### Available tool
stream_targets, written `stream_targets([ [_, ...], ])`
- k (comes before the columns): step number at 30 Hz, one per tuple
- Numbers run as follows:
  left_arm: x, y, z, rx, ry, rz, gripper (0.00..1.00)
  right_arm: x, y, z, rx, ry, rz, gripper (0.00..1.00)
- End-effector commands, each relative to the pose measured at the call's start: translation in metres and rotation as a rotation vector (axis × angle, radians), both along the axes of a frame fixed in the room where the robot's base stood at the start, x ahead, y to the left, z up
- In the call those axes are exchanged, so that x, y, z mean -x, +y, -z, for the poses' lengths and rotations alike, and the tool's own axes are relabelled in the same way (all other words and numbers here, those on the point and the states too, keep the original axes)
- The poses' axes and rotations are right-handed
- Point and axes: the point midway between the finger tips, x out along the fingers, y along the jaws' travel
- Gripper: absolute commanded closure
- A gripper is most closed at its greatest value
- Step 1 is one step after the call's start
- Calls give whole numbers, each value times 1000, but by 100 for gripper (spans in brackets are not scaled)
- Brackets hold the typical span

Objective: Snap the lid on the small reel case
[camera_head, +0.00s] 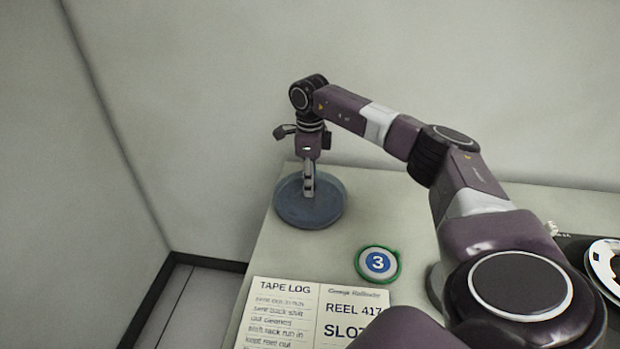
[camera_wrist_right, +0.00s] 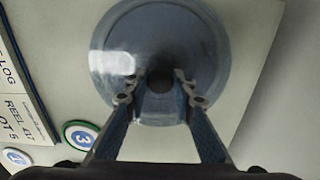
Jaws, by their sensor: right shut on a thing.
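The small reel case (camera_head: 290,212) is a round, blue-grey, shallow case near the far left corner of the table. In the right wrist view a round, glossy, see-through lid (camera_wrist_right: 205,45) with a dark centre fills the upper middle. My right gripper (camera_head: 309,192) points straight down over the middle of the case. Its two fingers are shut on the lid at its middle part, on either side of the dark centre. I cannot tell whether the lid is seated on the case or slightly above it. My left gripper is not in view.
A green-rimmed badge (camera_head: 379,263) marked 3 lies in front of the case. An open tape log (camera_head: 315,310) lies at the table's front left. A white reel (camera_head: 604,265) on a dark unit shows at the right edge. A wall stands behind the table.

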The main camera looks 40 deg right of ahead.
Motion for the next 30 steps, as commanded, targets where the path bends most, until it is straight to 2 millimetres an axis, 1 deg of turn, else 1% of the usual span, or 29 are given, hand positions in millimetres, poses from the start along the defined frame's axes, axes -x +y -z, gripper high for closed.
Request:
stream_targets([
  [14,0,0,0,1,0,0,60,0,0,2,0,0,0,96],
  [30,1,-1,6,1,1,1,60,0,0,15,0,0,0,96],
])
